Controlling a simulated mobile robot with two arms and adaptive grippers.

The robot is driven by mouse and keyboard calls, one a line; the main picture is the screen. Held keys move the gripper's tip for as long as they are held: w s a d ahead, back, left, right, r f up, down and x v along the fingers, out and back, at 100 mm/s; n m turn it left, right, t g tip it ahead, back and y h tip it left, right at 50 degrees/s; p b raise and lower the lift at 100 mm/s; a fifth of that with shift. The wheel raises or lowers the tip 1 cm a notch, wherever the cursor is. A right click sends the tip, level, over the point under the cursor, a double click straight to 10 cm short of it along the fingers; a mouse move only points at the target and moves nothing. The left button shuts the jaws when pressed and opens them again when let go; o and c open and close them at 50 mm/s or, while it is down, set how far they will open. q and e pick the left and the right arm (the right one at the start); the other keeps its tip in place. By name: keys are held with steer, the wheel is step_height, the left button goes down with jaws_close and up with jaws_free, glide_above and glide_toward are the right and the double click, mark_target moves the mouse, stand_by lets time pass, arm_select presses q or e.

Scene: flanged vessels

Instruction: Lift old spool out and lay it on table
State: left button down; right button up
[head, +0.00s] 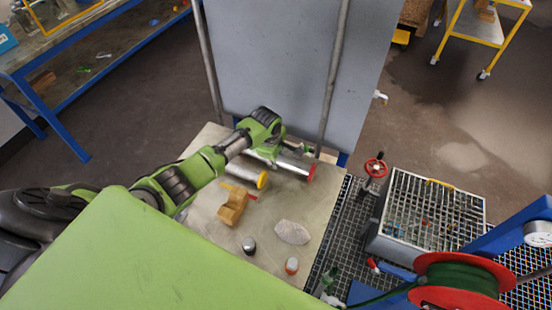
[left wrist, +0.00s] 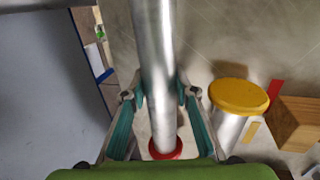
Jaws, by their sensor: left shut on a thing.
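A silver spool with a red end (head: 296,166) lies over the far part of the table (head: 208,217); whether it touches the top is not clear. My left gripper (left wrist: 159,96) is shut around this spool (left wrist: 156,55), one finger on each side, with the red end (left wrist: 166,150) below the fingers. In the head view the left gripper is largely hidden behind my arm. A second silver spool with a yellow end (head: 262,180) lies beside it, and its yellow end shows in the left wrist view (left wrist: 240,95). The frames do not show which spool is old. My right gripper is out of view.
A wooden block (head: 232,208), a pale grey lump (head: 292,232) and two small capped containers (head: 248,245) (head: 292,265) stand on the table. A grey panel (head: 275,60) rises behind it. A red handwheel (head: 375,167) and a grated box (head: 425,212) are to the right.

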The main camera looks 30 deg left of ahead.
arm_select(q)
steer(key=shift+w+f, duration=0.1)
steer(key=c, duration=1.6)
jaws_free()
steer(key=shift+o, duration=0.2)
